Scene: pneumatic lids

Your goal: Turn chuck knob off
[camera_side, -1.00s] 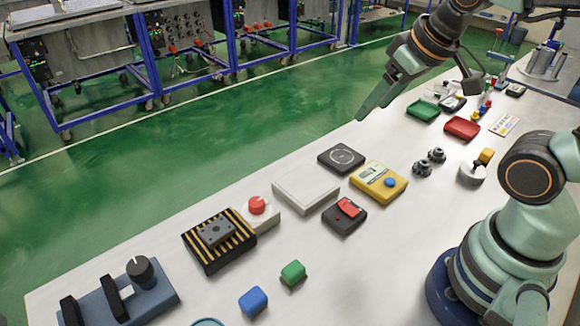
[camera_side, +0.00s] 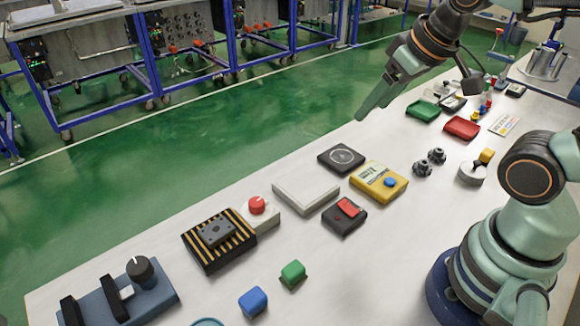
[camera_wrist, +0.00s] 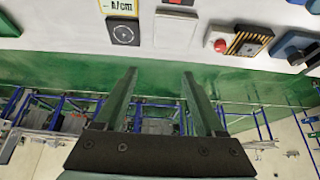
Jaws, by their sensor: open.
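A round black knob (camera_side: 140,270) with a white mark stands on the right end of a blue-grey fixture (camera_side: 167,297) at the lower left in the side view. The fixture also carries two black upright blocks and a small white piece. No label shows on the knob. In the wrist view the blue fixture (camera_wrist: 292,44) is cut off at the right edge. My gripper (camera_side: 372,108) is open and empty, high above the back edge of the table, far to the right of the knob. Its two fingers also show apart in the wrist view (camera_wrist: 160,76).
A striped black block (camera_side: 218,246), a red button on a white box (camera_side: 257,207), a white plate (camera_side: 306,190), a black dial pad (camera_side: 341,158) and a yellow meter (camera_side: 378,182) line the table. Blue (camera_side: 253,302) and green (camera_side: 293,273) blocks lie in front.

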